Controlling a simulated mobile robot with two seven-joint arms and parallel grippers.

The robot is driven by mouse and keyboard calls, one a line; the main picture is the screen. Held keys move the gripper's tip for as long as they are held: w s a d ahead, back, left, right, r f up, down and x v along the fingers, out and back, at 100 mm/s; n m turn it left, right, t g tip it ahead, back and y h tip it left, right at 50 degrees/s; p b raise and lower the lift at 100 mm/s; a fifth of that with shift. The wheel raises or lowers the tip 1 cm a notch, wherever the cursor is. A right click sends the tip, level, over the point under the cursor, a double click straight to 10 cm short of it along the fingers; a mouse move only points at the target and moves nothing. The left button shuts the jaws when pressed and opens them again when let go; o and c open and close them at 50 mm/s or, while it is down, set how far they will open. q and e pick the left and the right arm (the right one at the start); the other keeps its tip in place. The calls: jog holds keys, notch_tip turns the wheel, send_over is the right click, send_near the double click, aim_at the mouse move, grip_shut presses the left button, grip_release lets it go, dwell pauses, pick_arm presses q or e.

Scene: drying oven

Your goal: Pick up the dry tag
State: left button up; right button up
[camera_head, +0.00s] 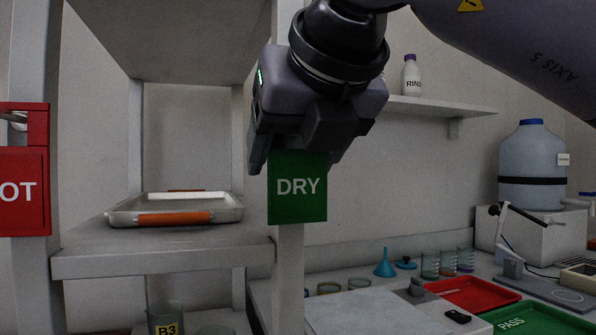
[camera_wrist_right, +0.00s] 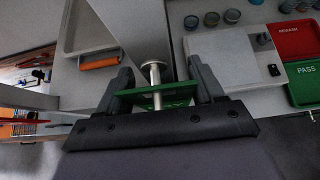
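The green dry tag (camera_head: 297,188), with white "DRY" lettering, hangs upright at the front of the rack's right post. My right gripper (camera_head: 300,160) is above it, pointing down, with its two fingers spread to either side of the tag's upper part. In the right wrist view the tag (camera_wrist_right: 158,98) shows as a green strip between the open fingers (camera_wrist_right: 160,88), beside a pale metal peg (camera_wrist_right: 152,72). Whether the fingers touch the tag's edges cannot be told. My left gripper is not in view.
A red tag reading "OT" (camera_head: 22,192) hangs on the left post. A metal tray with an orange handle (camera_head: 172,218) rests on the rack shelf. A red tray (camera_head: 470,293) and a green PASS tray (camera_head: 535,322) lie on the right bench, near glassware and a blue funnel (camera_head: 385,265).

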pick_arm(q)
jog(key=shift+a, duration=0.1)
pick_arm(e)
jog(key=shift+r, duration=0.45)
jog(key=shift+r+p, duration=0.35)
jog(key=shift+r, duration=0.1)
pick_arm(q)
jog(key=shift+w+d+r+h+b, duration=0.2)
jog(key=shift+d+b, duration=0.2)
jog(key=shift+b, duration=0.2)
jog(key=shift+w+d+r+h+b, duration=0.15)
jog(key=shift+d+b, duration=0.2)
jog(key=shift+b, duration=0.2)
pick_arm(e)
jog(key=s+d, duration=0.2)
jog(key=s, duration=0.6)
jog(key=s+d, duration=0.3)
jog(key=s, duration=0.6)
jog(key=shift+d+f, duration=0.15)
jog(key=shift+d, duration=0.15)
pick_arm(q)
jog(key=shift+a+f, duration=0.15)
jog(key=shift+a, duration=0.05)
pick_arm(e)
jog(key=shift+s, duration=0.25)
